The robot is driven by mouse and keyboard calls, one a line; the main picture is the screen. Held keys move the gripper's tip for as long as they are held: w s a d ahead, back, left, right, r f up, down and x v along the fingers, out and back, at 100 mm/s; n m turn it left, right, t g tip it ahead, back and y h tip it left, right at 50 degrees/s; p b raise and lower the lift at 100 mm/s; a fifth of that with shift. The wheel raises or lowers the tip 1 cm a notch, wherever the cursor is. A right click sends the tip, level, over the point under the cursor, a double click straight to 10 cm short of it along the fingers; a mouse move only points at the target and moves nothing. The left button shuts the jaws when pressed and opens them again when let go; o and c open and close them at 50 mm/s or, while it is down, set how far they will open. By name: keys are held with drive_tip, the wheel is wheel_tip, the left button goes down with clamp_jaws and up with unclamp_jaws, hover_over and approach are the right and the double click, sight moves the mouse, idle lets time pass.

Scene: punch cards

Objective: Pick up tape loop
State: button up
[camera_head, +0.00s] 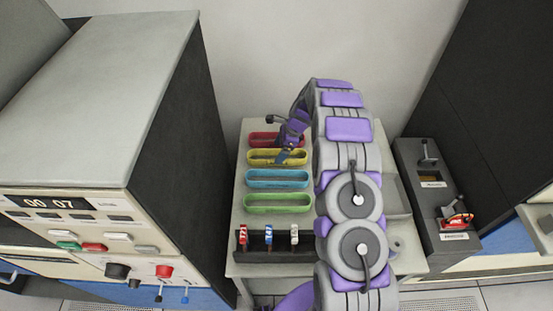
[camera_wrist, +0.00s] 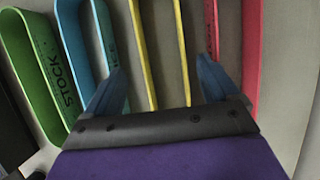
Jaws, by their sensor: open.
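A small pale round thing (camera_head: 397,244) lies at the table's right, partly hidden by my arm.
A dark rack (camera_head: 275,256) with several small labelled items stands in front. A large machine (camera_head: 105,90) is left, a dark control box (camera_head: 425,185) right.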

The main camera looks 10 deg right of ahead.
sight(275, 154)
drive_tip(key=x, duration=0.1)
drive_tip(key=b+x, duration=0.1)
drive_tip(key=x, duration=0.2)
drive_tip(key=shift+w+d+f+b, duration=0.1)
drive_tip(key=shift+w+f+b, duration=0.2)
drive_tip(key=shift+b, duration=0.05)
drive_tip(key=shift+a, duration=0.4)
drive_tip(key=shift+c, duration=0.2)
drive_tip(key=shift+d, duration=0.35)
drive_tip(key=c, duration=0.8)
drive_tip(key=shift+a, duration=0.1)
drive_tip(key=shift+c, duration=1)
drive_tip(key=shift+a, duration=0.1)
drive_tip(key=shift+r, duration=0.1)
